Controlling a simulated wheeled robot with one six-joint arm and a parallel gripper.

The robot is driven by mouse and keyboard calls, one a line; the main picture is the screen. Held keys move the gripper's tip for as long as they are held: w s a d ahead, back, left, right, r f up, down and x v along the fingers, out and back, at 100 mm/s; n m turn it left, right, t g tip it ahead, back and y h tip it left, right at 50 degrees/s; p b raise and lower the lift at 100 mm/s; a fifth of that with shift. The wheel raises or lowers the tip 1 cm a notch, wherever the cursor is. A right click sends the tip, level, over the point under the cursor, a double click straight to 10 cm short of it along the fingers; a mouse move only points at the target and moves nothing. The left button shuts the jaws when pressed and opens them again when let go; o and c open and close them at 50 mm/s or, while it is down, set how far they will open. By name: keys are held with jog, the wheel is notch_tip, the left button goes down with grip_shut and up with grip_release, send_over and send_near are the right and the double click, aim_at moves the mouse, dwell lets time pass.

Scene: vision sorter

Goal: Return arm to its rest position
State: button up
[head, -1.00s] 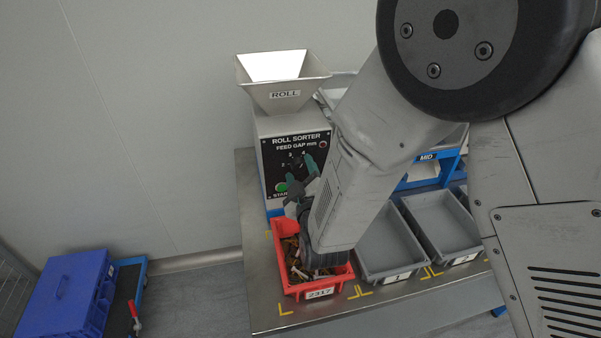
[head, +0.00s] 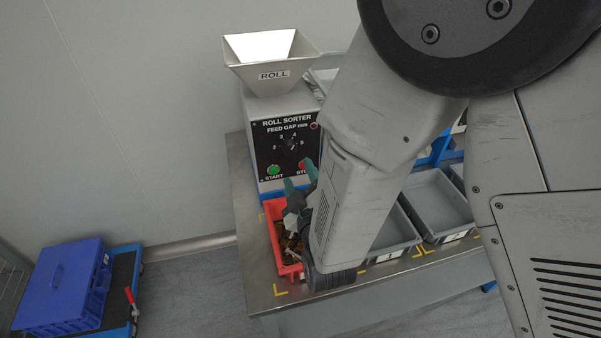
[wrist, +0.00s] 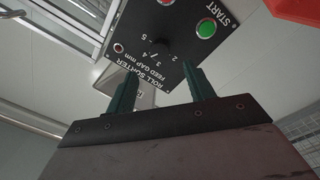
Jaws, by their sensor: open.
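My gripper (head: 301,176) is open and empty in front of the roll sorter's black panel, near the START and STOP buttons. Its two green fingers (wrist: 160,92) stand apart in the wrist view, with the panel upside down beyond them. The roll sorter (head: 285,148) stands at the back left of the bench with a hopper labelled ROLL on top. Its dial (head: 291,144) shows clear of my fingers. My forearm hangs over the red bin (head: 270,228) and hides much of it and its label.
The metal bench (head: 243,215) carries grey bins (head: 437,203) to the right of my arm. A blue crate (head: 62,285) sits on a trolley at the lower left. The floor between trolley and bench is free.

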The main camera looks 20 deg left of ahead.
jog(key=s+f+m+g+h, duration=0.25)
jog(key=f+g, duration=0.35)
jog(key=f, duration=0.4)
jog(key=s+d+m+g+h, duration=0.2)
jog(key=s+d+g, duration=0.1)
jog(key=d+g, duration=0.2)
jog(key=s+d+r+m+g+h, duration=0.1)
jog(key=s+d+r+m, duration=0.2)
jog(key=d+r, duration=0.6)
jog(key=s+d+r+m+g+h, duration=0.1)
jog(key=s+d+r+m, duration=0.3)
jog(key=d+r, duration=0.5)
jog(key=s+d+r+m+g+h, duration=0.1)
jog(key=s+d+r+m, duration=0.3)
jog(key=d, duration=1.4)
notch_tip(320, 180, up, 5)
jog(key=s+h, duration=0.1)
jog(key=s, duration=0.2)
jog(key=shift+g+h, duration=0.3)
jog(key=shift+h, duration=0.05)
